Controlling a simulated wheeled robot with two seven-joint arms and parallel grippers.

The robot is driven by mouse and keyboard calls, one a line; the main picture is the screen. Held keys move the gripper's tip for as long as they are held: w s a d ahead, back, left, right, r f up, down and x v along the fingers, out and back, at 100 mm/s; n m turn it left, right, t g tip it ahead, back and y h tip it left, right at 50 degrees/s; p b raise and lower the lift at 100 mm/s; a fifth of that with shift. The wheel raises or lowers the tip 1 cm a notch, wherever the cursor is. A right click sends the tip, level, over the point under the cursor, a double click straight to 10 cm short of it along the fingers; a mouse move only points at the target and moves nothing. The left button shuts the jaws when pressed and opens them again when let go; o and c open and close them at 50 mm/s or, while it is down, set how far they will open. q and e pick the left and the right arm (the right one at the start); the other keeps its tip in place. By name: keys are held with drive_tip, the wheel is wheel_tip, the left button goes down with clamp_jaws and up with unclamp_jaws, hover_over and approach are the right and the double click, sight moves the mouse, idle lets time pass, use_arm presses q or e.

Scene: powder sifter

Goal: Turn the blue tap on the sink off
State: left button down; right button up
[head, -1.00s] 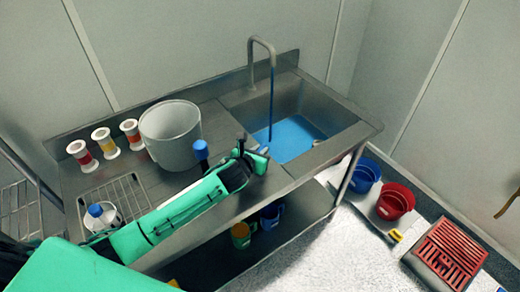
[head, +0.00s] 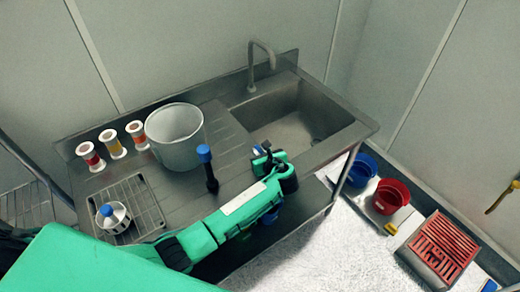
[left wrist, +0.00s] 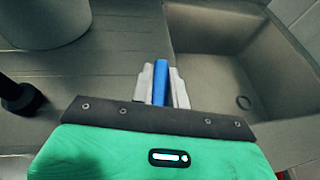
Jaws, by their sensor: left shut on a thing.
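The grey spout (head: 262,55) rises at the back of the steel sink (head: 330,105). No water runs from it, and the basin looks empty in the head view. My left gripper (head: 264,152) is at the sink's front left corner, shut on a slim blue piece that looks like the blue tap handle (left wrist: 160,84). In the left wrist view, its grey fingertips (left wrist: 161,86) stand on both sides of the blue piece, beside the basin's left rim. The lower end of the handle is hidden by my gripper. My right gripper is not in view.
A black post with a blue knob (head: 204,154) stands left of my gripper. A grey bucket (head: 176,140), several spools (head: 113,145) and a rack (head: 140,205) with a white jar (head: 113,216) are farther left. Blue (head: 362,170) and red (head: 391,197) buckets stand right.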

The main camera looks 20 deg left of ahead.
use_arm(q)
drive_tip(key=shift+n+g+y, duration=0.8)
drive_tip(key=shift+n+g, duration=0.2)
drive_tip(key=shift+n, duration=0.1)
drive_tip(key=c, duration=1.4)
unclamp_jaws()
drive_tip(key=b+v, duration=0.2)
drive_tip(key=v, duration=1.1)
drive_tip(key=shift+s+d+r+b, duration=0.1)
drive_tip(key=shift+s+d+b, duration=0.1)
drive_tip(key=shift+d+b, duration=0.2)
